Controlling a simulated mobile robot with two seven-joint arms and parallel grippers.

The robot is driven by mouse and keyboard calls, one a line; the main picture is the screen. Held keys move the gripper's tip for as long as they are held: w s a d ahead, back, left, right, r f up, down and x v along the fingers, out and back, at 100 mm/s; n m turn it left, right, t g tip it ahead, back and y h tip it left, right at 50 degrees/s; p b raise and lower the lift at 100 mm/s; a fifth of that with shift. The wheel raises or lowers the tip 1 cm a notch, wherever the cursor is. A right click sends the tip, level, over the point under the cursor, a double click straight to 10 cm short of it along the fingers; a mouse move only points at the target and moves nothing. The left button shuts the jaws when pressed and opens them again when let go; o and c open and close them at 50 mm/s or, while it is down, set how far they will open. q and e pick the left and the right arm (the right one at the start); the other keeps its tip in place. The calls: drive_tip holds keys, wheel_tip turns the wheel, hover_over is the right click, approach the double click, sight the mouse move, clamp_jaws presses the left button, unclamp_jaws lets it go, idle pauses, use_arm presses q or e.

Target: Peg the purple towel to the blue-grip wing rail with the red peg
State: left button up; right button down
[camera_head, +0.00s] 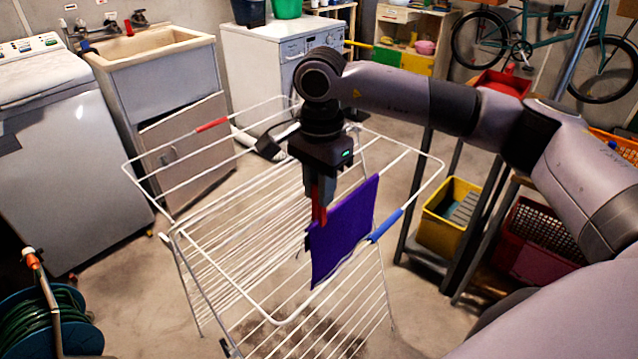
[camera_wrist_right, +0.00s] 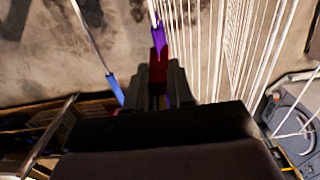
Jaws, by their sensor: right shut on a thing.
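The purple towel (camera_head: 345,232) hangs as a flat panel over the right-hand wing of the white drying rack, just inside the blue grip (camera_head: 386,226). Which wire bears it is hard to tell. My right gripper (camera_head: 319,203) points down at the towel's near left upper corner, shut on the red peg (camera_head: 320,214). In the right wrist view the red peg (camera_wrist_right: 158,66) sits between the fingers, with a strip of purple towel (camera_wrist_right: 158,36) beyond it and the blue grip (camera_wrist_right: 115,88) to the left. Whether the peg's jaws straddle the towel is hidden. My left gripper is out of view.
The drying rack (camera_head: 262,298) has a second wing with a red grip (camera_head: 212,125) at left. A dark shelf with a yellow crate (camera_head: 437,222) stands close on the right. A hose reel (camera_head: 58,318) is at front left. Machines and a sink line the back.

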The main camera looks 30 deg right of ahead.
sight(320, 212)
drive_tip(key=shift+f+b, duration=0.8)
drive_tip(key=shift+f, duration=0.4)
drive_tip(key=shift+f+b, duration=0.9)
drive_tip(key=shift+f, duration=0.2)
drive_tip(key=c, duration=0.9)
unclamp_jaws()
drive_tip(key=shift+r, duration=0.1)
